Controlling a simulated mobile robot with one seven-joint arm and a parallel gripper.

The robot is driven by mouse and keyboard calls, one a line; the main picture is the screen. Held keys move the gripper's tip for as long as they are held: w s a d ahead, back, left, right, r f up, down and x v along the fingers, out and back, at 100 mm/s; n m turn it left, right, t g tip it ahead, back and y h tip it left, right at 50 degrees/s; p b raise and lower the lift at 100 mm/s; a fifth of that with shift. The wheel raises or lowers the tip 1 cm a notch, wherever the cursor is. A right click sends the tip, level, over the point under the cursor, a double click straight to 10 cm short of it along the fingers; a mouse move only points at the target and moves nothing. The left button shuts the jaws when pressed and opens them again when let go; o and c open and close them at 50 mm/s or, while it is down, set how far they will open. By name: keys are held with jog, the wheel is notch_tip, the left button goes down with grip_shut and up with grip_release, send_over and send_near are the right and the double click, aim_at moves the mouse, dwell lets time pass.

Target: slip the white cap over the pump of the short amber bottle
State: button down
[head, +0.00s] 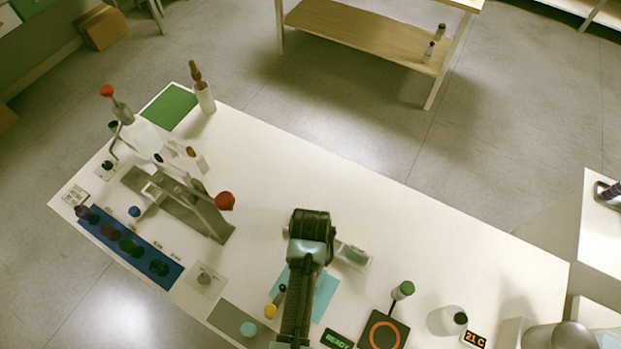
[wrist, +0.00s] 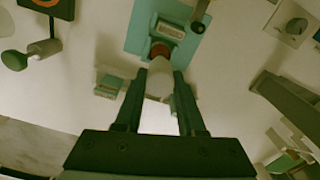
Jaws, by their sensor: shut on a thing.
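My gripper (wrist: 160,74) is shut on the white cap (wrist: 159,84), a pale rounded cylinder between the two fingers in the wrist view. Just past the cap, a reddish-brown piece (wrist: 160,49) shows over the edge of the teal mat (wrist: 135,38); it looks like part of the short amber bottle. The cap hides most of it, and no pump is visible. I cannot tell whether cap and bottle touch. In the head view my arm covers the cap, the bottle and the fingertips; the teal mat shows on both sides of the arm (head: 326,283).
A clear box (head: 353,256) stands close beside my gripper. A grey rack (head: 190,209) stands left. The table's back middle is clear.

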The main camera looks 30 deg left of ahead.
jog(key=shift+f, duration=0.15)
jog(key=shift+f+b, duration=0.4)
jog(key=shift+f, duration=0.15)
jog(key=shift+f, duration=0.1)
dwell(0.6)
jog(key=shift+f+b, duration=0.35)
jog(key=shift+f, duration=0.15)
jog(key=shift+f, duration=0.2)
dwell(0.3)
jog(key=shift+f+b, duration=0.35)
jog(key=shift+f, duration=0.75)
dwell(1.6)
grip_release()
dwell(0.3)
